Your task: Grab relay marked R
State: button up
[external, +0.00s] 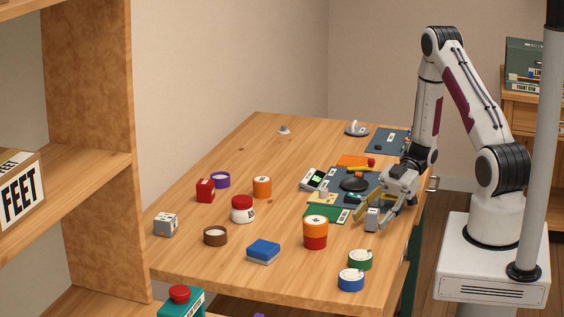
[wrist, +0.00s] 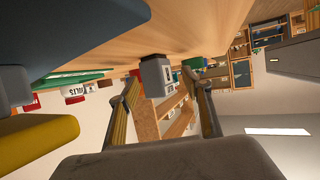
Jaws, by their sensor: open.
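A small grey block (external: 372,219), which looks like a relay, stands near the right edge of the wooden table. In the wrist view the grey block (wrist: 153,77) shows between the fingertips, with a white label on its side; its letter is too small to read surely. My gripper (external: 375,214) is open, low over the table, with its yellow-padded fingers on either side of the block. In the wrist view my gripper (wrist: 163,82) shows a gap beside the block, and I cannot tell whether either finger touches it. Another grey labelled block (external: 165,224) stands at the table's left.
An orange-and-red cylinder (external: 315,232), a green roll (external: 360,260) and a blue roll (external: 350,279) stand nearby.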

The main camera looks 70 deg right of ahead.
aim_at(373, 211)
dwell(0.5)
grip_shut()
jog(key=shift+r, duration=0.1)
jog(key=shift+r, duration=4.85)
